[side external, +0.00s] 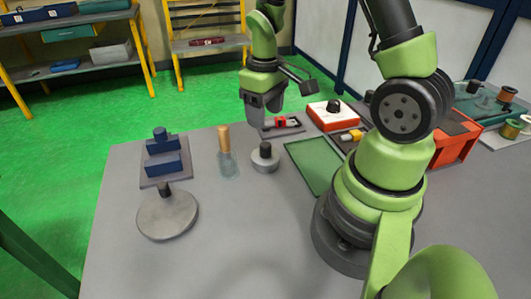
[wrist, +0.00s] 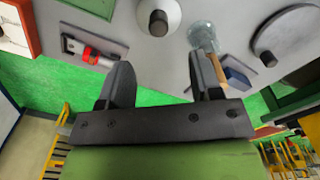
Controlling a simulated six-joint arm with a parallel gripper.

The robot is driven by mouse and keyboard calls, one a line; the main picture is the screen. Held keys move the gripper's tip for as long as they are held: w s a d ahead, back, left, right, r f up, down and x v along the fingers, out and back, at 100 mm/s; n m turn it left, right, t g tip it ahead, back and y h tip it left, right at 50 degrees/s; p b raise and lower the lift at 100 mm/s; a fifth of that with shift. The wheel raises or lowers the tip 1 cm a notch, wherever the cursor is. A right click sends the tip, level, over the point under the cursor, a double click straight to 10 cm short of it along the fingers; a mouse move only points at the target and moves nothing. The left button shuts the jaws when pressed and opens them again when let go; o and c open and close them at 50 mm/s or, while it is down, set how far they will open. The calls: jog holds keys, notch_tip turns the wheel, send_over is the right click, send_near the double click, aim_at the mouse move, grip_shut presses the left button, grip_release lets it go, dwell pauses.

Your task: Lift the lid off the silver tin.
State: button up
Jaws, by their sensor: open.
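A small round silver tin (side external: 265,163) stands on the grey table, with a lid and a dark upright knob (side external: 265,149) on top. In the wrist view the tin (wrist: 171,14) and its knob (wrist: 158,23) show at the top edge, partly cut off. My gripper (side external: 262,104) is open and empty, above the table and higher than the tin, apart from it. In the wrist view the two fingers (wrist: 162,78) stand apart with nothing between them.
A wider, flat grey disc with a dark knob (side external: 167,214) lies front left. A glass jar with a wooden handle (side external: 227,160) stands left of the tin, near a blue block fixture (side external: 163,160). A green mat (side external: 314,166), red-and-white box (side external: 329,115) and red tool (side external: 281,124) are right and behind.

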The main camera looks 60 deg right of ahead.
aim_at(265, 144)
notch_tip(265, 144, down, 9)
jog(key=shift+d+f, duration=0.1)
jog(key=c, duration=1)
